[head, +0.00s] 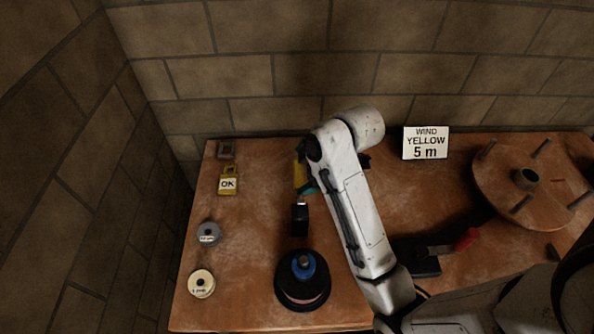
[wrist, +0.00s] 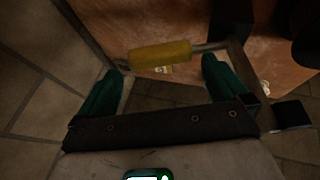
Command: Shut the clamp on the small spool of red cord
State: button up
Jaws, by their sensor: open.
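A black-flanged spool (head: 302,297) with a blue knob (head: 303,264) and a little reddish cord at its edge stands at the table's front. Behind it is a small black block (head: 300,220) with a metal top, and above that a yellow grip (head: 299,173), perhaps the clamp's handle; their connection is unclear. In the wrist view the yellow grip (wrist: 160,54) sits on a metal bar, between the teal fingertips and just beyond them. My gripper (wrist: 165,66) is open, with no visible contact. In the head view my arm mostly hides my gripper (head: 308,186).
Grey (head: 208,233) and cream (head: 201,284) spools, a yellow OK tag (head: 228,184) and a grey block (head: 226,150) line the left edge. A red-handled black tool (head: 425,262) and a pegged wheel (head: 540,205) are right. A sign (head: 426,142) stands at the back wall.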

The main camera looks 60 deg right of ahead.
aim_at(298, 173)
jog(key=shift+x, duration=2.1)
jog(key=shift+s, duration=0.1)
jog(key=c, duration=1.2)
